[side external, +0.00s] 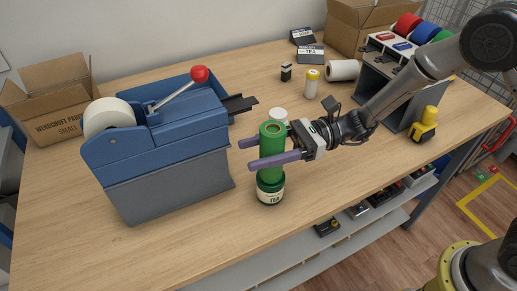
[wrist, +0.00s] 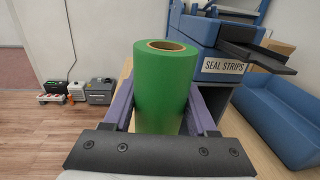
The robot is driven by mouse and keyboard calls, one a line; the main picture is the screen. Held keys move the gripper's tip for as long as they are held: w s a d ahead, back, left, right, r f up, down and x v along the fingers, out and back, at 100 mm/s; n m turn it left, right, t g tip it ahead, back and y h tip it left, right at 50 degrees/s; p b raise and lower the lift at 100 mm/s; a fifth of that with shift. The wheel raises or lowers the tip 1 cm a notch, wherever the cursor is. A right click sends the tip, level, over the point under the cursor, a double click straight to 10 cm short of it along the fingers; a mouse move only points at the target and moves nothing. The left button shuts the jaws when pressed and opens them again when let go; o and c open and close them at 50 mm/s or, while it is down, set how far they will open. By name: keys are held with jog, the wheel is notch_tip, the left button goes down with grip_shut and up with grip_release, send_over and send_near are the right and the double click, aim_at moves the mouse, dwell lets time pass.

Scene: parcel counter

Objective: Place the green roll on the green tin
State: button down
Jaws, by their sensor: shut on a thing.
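The green roll (side external: 271,145) stands upright between the two purple fingers of my gripper (side external: 246,154). It is also large in the middle of the wrist view (wrist: 160,95), with its brown core facing up and a finger on each side. My gripper is shut on it. The green tin (side external: 270,190), with a pale TEA label, stands upright on the table directly below the roll in the side view. The roll's lower end meets the tin's top in the picture; I cannot tell whether they touch. The tin is hidden in the wrist view.
A blue and grey tape machine (side external: 165,145) with a red-knobbed lever stands close on the left. A white round thing (side external: 279,116) is just behind the roll. The front table edge is near the tin.

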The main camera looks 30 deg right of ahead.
jog(key=shift+f, duration=0.1)
jog(key=shift+c, duration=1)
grip_release()
jog(key=shift+r, duration=0.2)
jog(key=s+d, duration=0.1)
jog(key=d, duration=1.1)
jog(key=shift+s, duration=0.15)
jog(key=shift+s, duration=0.1)
